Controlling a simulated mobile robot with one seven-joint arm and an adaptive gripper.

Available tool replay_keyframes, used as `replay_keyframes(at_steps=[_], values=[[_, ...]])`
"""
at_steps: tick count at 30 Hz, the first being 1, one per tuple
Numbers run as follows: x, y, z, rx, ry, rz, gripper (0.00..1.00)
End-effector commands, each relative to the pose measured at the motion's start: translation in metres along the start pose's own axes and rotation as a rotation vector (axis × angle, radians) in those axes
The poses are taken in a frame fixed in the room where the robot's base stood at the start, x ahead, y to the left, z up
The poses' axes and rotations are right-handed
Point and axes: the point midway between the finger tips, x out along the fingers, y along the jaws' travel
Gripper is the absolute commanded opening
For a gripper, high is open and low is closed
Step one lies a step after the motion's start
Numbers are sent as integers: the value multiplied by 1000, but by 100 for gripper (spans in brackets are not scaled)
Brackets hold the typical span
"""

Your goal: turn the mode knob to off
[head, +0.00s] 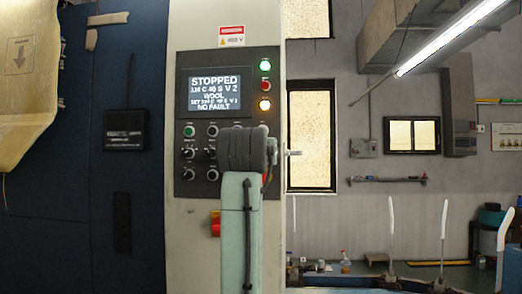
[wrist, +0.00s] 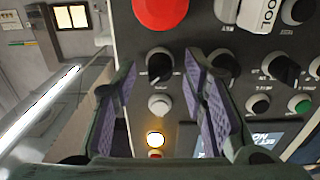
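The control panel (head: 207,128) stands upright on a pale column, and its screen (head: 214,88) reads STOPPED and NO FAULT. In the wrist view the panel appears upside down. My gripper (wrist: 160,66) is open and empty, with its purple-padded fingers apart. A black knob with a pointer (wrist: 160,63) shows between the fingertips; I cannot tell whether they touch it. Other black knobs (wrist: 284,68) lie to the right. The small labels are too blurred to tell which is the mode knob. In the head view my arm hides the panel's lower right part and most of the gripper.
A large red button (wrist: 160,12) is close beyond the fingertips. A white button (wrist: 158,105) and a lit amber lamp (wrist: 155,138) lie between the fingers. Free room lies right of the column.

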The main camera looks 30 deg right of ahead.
Motion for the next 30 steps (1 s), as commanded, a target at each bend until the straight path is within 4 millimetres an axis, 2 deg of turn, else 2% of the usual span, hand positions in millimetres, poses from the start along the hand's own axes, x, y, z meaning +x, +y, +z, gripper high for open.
replay_keyframes(at_steps=[4,22,30], values=[[0,0,0,0,0,0,40],[0,0,0,0,0,0,0],[0,0,0,-6,0,0,0]])
